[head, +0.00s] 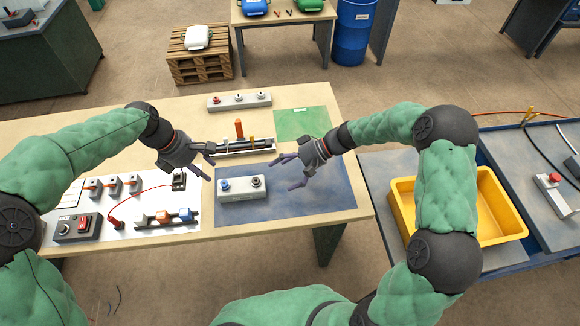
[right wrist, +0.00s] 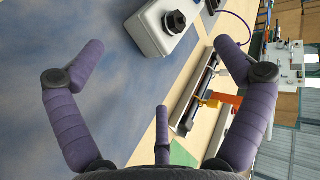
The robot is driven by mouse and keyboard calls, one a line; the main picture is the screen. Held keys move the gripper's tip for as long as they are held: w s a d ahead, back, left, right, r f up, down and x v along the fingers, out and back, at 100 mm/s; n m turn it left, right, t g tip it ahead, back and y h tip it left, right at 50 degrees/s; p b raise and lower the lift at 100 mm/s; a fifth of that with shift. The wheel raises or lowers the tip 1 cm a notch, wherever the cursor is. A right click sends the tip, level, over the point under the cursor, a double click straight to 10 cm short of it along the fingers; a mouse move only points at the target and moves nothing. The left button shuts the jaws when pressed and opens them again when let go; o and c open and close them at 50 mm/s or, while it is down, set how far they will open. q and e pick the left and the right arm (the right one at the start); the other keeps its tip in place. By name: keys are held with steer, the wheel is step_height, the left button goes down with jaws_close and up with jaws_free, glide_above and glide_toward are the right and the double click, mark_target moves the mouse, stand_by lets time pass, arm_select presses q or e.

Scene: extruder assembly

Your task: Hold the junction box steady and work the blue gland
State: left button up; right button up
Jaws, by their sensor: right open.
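The junction box (head: 243,196) is a pale grey box on the blue mat (head: 310,195). The blue gland (head: 224,184) is on its top at the left, and a black gland (head: 257,181) is at the right. In the right wrist view the box (right wrist: 158,38) is at the top with the black gland (right wrist: 176,22); the blue gland is out of that view. My right gripper (head: 288,172) is open and empty, to the right of the box and apart from it. My left gripper (head: 209,167) is above and left of the box, apart from it; its fingers look spread and empty.
Behind the box lies a rail fixture with an orange post (head: 239,129). A grey block with several buttons (head: 239,102) and a green mat (head: 302,123) are further back. Switches and a red lead (head: 140,190) fill the white board at left. A yellow bin (head: 487,232) stands at right.

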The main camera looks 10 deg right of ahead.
mark_target(263, 182)
steer(key=x, duration=0.8)
steer(key=c, duration=1.4)
arm_select(q)
steer(key=shift+o, duration=0.4)
arm_select(e)
steer(key=shift+s, duration=0.1)
steer(key=shift+c, duration=0.4)
steer(key=shift+f, duration=0.1)
